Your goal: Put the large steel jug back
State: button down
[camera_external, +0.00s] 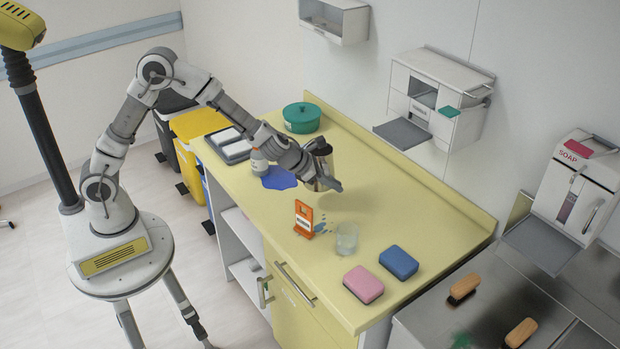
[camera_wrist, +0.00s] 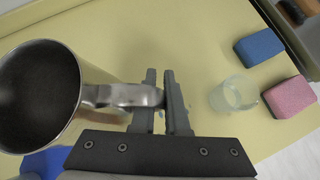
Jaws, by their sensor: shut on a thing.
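The large steel jug (camera_external: 322,161) is at my gripper above the yellow counter. It also shows in the wrist view (camera_wrist: 39,95) at the left, upright, with its dark inside visible from above. Its steel handle reaches right into my gripper (camera_wrist: 168,98), which is shut on the handle. In the external view my gripper (camera_external: 333,183) is beside the jug and partly covers it. Whether the jug's base touches the counter I cannot tell.
The counter's back right is clear.

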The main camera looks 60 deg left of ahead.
jog(key=w+a+f, duration=0.1)
jog(key=w, duration=0.1)
jog(key=w+a+f+b, duration=0.1)
jog(key=w+a+f, duration=0.1)
jog(key=shift+w+a+f, duration=0.15)
jog(key=shift+w+f, duration=0.05)
jog(key=shift+w, duration=0.05)
jog(key=shift+f+b, duration=1.25)
jog(key=shift+f, duration=0.65)
jog(key=shift+f, duration=0.15)
jog(key=c, duration=0.9)
grip_release()
jog(key=shift+s, duration=0.1)
